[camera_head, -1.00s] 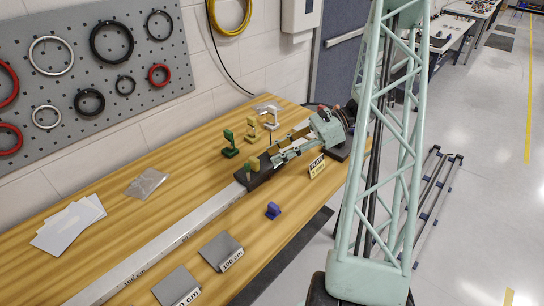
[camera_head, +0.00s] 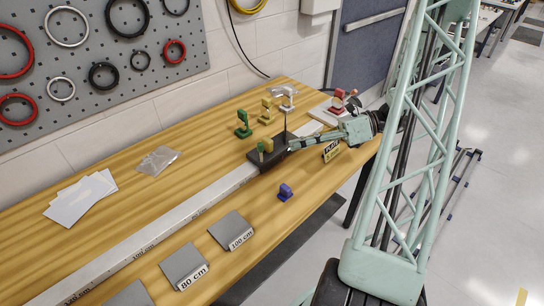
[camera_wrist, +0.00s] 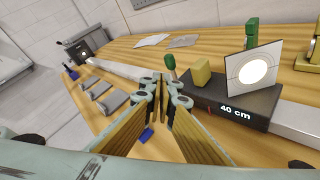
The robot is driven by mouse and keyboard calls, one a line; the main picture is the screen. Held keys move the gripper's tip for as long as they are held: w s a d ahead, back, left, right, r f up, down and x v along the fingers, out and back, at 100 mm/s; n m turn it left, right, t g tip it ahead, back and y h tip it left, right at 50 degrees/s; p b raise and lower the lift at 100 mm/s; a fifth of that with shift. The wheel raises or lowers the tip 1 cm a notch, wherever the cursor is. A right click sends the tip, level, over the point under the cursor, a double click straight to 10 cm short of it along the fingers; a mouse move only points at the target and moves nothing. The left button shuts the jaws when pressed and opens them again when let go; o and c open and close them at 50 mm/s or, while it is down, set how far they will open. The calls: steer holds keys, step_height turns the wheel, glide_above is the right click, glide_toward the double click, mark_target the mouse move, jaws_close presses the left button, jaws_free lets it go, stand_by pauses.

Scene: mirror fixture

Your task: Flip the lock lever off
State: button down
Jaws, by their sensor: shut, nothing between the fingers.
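A black carriage (camera_head: 283,151) sits on the long metal rail; it also shows in the wrist view (camera_wrist: 262,110) with a "40 cm" label. On it stand a green-tipped lever (camera_wrist: 169,62), which looks like the lock lever, a yellow block (camera_wrist: 201,73) and a white square plate with a bright disc (camera_wrist: 254,71). The lever also shows small in the head view (camera_head: 260,148). My gripper (camera_wrist: 160,82) is shut and empty, its fingertips together just in front of the lever. They overlap its lower part in the wrist view; I cannot tell whether they touch it.
Green (camera_head: 243,125), yellow (camera_head: 267,111) and white (camera_head: 288,98) stands are behind the carriage. A red fixture (camera_head: 340,100) is at the far end.

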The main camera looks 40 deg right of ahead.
steer(key=s+a+f+m+t+h+b, duration=0.1)
steer(key=s+m+t+b, duration=0.4)
steer(key=m, duration=1.1)
steer(key=shift+s+a+f+b, duration=0.5)
steer(key=shift+s+b, duration=0.4)
steer(key=shift+b, duration=0.25)
steer(key=shift+w+a, duration=0.1)
steer(key=shift+w, duration=0.05)
steer(key=b, duration=0.4)
glide_toward(261, 152)
steer(key=r+x, duration=0.1)
steer(key=x, duration=0.5)
steer(key=shift+a, duration=0.3)
steer(key=shift+d+r+h+p, duration=0.1)
steer(key=shift+r+h+p, duration=0.2)
steer(key=shift+p, duration=0.55)
